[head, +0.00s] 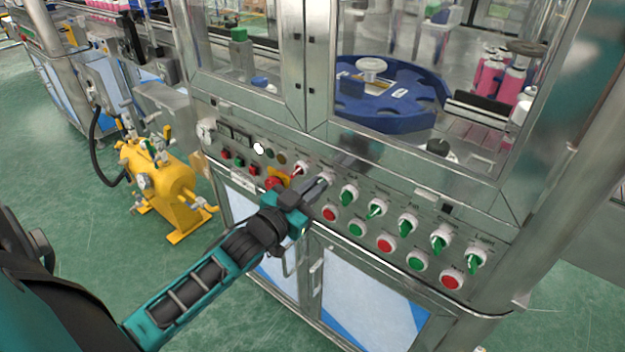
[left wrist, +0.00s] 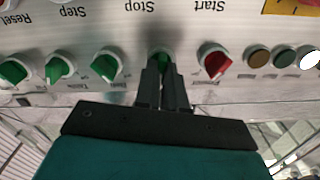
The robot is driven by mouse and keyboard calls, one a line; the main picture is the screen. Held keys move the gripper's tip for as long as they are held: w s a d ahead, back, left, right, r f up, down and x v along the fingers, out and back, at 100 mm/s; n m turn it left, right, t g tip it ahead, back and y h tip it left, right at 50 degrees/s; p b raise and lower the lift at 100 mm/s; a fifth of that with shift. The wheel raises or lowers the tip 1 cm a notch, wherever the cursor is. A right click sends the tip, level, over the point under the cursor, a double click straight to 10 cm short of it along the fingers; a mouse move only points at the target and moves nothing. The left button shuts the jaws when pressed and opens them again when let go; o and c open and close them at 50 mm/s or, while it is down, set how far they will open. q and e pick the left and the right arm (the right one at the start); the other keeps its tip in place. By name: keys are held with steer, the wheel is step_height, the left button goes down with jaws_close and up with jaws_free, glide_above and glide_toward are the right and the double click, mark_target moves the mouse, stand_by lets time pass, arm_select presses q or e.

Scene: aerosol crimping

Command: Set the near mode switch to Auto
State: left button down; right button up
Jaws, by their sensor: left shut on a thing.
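A row of selector switches runs along the sloping steel control panel (head: 400,190). My left gripper (head: 320,184) reaches up to this row, and its narrow fingers are closed around the green handle of the second switch from the left. In the left wrist view that green switch (left wrist: 163,60) shows between the fingertips (left wrist: 162,75), mostly hidden by them. A red-handled switch (head: 300,169) stands beside it, also in the left wrist view (left wrist: 215,63). A green-handled switch (head: 348,194) is on the other side. The small position labels are too blurred to read. My right gripper is out of view.
Red and green push buttons (head: 357,230) line the panel below the switches. A red emergency stop (head: 272,183) on yellow sits close left of my gripper. Glass doors and a blue rotary table (head: 385,105) are above. A yellow tank unit (head: 165,180) stands at left.

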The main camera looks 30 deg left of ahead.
arm_select(q)
steer(key=shift+d+m+p, duration=0.1)
steer(key=shift+m+p, duration=0.5)
steer(key=shift+m, duration=1.3)
steer(key=c, duration=1.2)
jaws_free()
steer(key=shift+s, duration=0.1)
steer(key=s, duration=0.8)
steer(key=s+a, duration=0.1)
steer(key=s, duration=0.3)
steer(key=shift+s, duration=0.35)
steer(key=s+d+f+n+g, duration=0.1)
steer(key=d+f+g, duration=0.1)
steer(key=d+f, duration=0.2)
steer(key=s+d+f+n+g, duration=0.2)
steer(key=d+f, duration=0.2)
steer(key=f, duration=0.1)
steer(key=s+d+f+n+g+h, duration=0.1)
steer(key=d+f+g, duration=0.2)
steer(key=d+f, duration=0.1)
steer(key=shift+s+d+f+n, duration=0.3)
steer(key=shift+d, duration=0.3)
